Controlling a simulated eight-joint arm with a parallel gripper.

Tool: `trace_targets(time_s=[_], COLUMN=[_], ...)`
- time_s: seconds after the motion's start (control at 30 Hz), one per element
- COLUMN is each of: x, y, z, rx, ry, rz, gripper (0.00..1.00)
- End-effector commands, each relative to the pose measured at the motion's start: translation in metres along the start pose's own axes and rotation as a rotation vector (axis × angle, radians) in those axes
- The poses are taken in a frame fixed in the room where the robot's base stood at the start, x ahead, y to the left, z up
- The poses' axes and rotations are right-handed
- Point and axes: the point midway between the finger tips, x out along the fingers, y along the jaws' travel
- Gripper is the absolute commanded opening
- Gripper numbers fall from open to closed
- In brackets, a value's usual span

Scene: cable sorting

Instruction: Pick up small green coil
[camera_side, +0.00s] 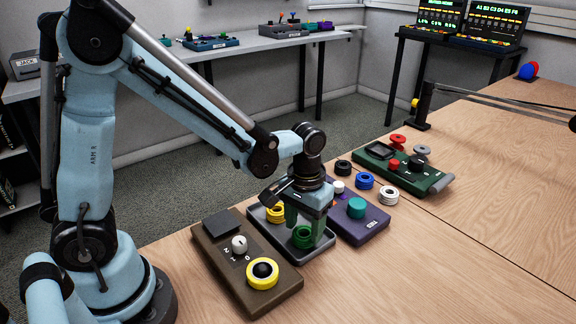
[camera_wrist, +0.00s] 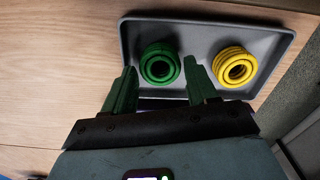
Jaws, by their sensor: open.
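The small green coil (camera_wrist: 160,64) lies in a grey tray (camera_wrist: 281,18), beside a yellow coil (camera_wrist: 235,66). In the side view the green coil (camera_side: 303,237) is partly hidden by the fingers, with the yellow coil (camera_side: 276,213) behind it in the tray (camera_side: 292,257). My gripper (camera_wrist: 164,84) is open. Its two green fingers point toward the tray, one on either side of the green coil in the wrist view. In the side view my gripper (camera_side: 304,226) is low over the tray. I cannot tell whether a finger touches the coil.
A brown box (camera_side: 222,258) with a yellow-ringed button stands left of the tray. A purple box (camera_side: 374,222) with a teal knob stands close on the right. Black, blue and white coils (camera_side: 388,195) and a green box (camera_side: 430,177) lie beyond. The wooden table's front right is clear.

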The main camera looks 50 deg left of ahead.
Motion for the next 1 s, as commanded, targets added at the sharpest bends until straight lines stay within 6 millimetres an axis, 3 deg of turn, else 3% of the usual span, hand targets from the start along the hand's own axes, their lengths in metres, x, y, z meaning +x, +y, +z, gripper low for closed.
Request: trace_targets(time_s=[0.2, 0.47, 0.73, 1.0], x=[0.019, 0.021, 0.021, 0.02], y=[0.0, 0.0, 0.0, 0.0], z=[0.0, 0.0, 0.0, 0.0], rx=[0.0, 0.001, 0.001, 0.001], ry=[0.001, 0.001, 0.001, 0.001], rz=[0.002, 0.002, 0.002, 0.002], gripper=[0.58, 0.58, 0.2, 0.19])
